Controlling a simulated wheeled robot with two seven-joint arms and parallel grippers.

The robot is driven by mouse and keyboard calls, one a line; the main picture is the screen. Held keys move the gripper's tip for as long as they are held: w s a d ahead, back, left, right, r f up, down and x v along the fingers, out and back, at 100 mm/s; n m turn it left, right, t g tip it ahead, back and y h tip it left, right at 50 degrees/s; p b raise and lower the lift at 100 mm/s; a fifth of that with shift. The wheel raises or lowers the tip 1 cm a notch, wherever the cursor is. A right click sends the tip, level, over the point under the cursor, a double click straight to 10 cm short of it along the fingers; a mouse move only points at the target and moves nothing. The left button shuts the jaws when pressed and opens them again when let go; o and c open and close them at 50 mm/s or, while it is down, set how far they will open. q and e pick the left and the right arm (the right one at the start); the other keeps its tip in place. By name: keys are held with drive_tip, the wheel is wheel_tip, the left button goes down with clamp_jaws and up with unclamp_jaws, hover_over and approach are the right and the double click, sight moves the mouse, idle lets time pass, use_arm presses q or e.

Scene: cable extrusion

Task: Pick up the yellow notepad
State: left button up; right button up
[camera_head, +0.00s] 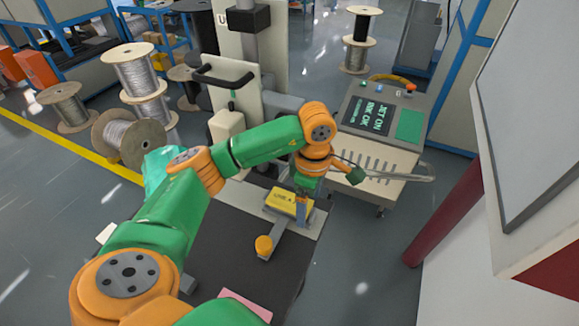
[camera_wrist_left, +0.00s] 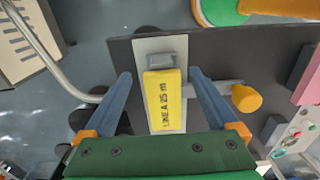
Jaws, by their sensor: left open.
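The yellow notepad (camera_head: 283,203) with dark lettering lies on a grey plate on the dark table, just below my left gripper (camera_head: 302,211) in the head view. In the left wrist view the notepad (camera_wrist_left: 164,105) lies between the two blue fingers of my left gripper (camera_wrist_left: 160,75), with a gap on each side. The gripper is open and holds nothing. My right gripper shows in neither view.
A yellow-orange round knob (camera_head: 264,246) on a grey bar sits close to the notepad. A pink item (camera_head: 246,306) lies at the table's near edge. A control console (camera_head: 375,125) stands beyond the table to the right. Wire spools (camera_head: 136,72) stand at the back left.

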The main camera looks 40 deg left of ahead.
use_arm(q)
drive_tip(key=shift+s+d+r, duration=0.1)
drive_tip(key=shift+s+d, duration=0.05)
drive_tip(key=shift+d, duration=0.05)
drive_tip(key=c, duration=1)
clamp_jaws()
drive_tip(key=shift+r, duration=0.1)
